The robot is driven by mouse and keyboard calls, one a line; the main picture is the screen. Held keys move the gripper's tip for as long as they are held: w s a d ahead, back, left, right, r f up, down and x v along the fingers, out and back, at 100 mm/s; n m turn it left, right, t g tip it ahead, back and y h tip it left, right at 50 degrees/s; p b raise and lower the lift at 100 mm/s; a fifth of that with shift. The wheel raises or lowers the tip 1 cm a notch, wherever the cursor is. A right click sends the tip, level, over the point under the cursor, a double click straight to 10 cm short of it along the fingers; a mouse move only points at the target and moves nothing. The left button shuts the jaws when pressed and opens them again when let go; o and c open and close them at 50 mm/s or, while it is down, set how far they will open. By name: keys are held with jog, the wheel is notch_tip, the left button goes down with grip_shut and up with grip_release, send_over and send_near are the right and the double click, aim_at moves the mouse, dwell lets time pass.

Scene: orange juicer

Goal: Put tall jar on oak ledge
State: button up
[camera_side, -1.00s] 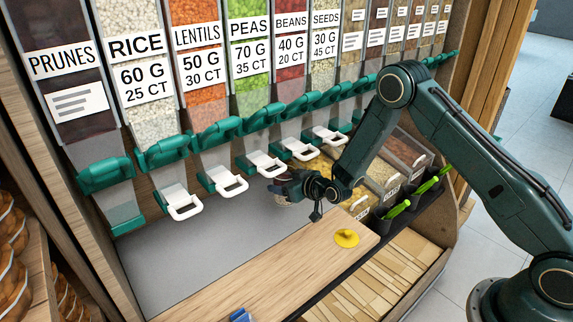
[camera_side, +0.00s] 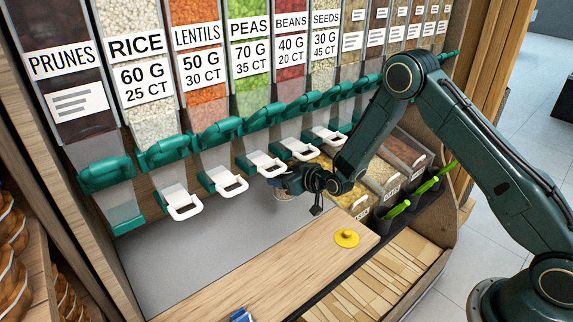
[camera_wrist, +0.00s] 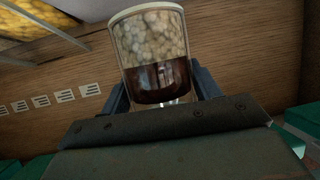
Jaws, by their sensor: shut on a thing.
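The tall jar (camera_wrist: 155,55) is clear, with a dark layer at one end and pale round pieces filling the rest. In the wrist view it sits between the two fingers of my gripper (camera_wrist: 160,88), which is shut on it. In the side view my gripper (camera_side: 290,182) is in front of the dispensers, near the back of the grey surface, and mostly hides the jar; only a small pale part shows below it. The oak ledge (camera_side: 270,262) is the light wooden board along the front. The jar is behind the ledge, not on it.
A yellow knobbed lid (camera_side: 346,238) lies on the ledge's right part, and a blue thing (camera_side: 240,315) is at its front left. Dispensers with white handles (camera_side: 228,182) line the back. Bins with green scoops (camera_side: 397,208) stand at right. The ledge's middle is clear.

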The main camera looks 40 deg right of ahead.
jog(key=shift+s+a+f, duration=0.2)
jog(key=shift+s+a, duration=0.05)
jog(key=s+a+n+y, duration=0.1)
jog(key=s+a+y, duration=0.1)
jog(key=s+a, duration=0.5)
jog(key=s+a+f+n+y, duration=0.1)
jog(key=s+a+n+y, duration=0.1)
jog(key=s+a, duration=0.5)
jog(key=s, duration=0.4)
jog(key=shift+f+g, duration=0.15)
jog(key=shift+g, duration=0.25)
jog(key=shift+s+f, duration=0.1)
jog(key=shift+f, duration=0.05)
jog(key=shift+f, duration=2.05)
jog(key=shift+f, duration=1.75)
jog(key=shift+f, duration=0.1)
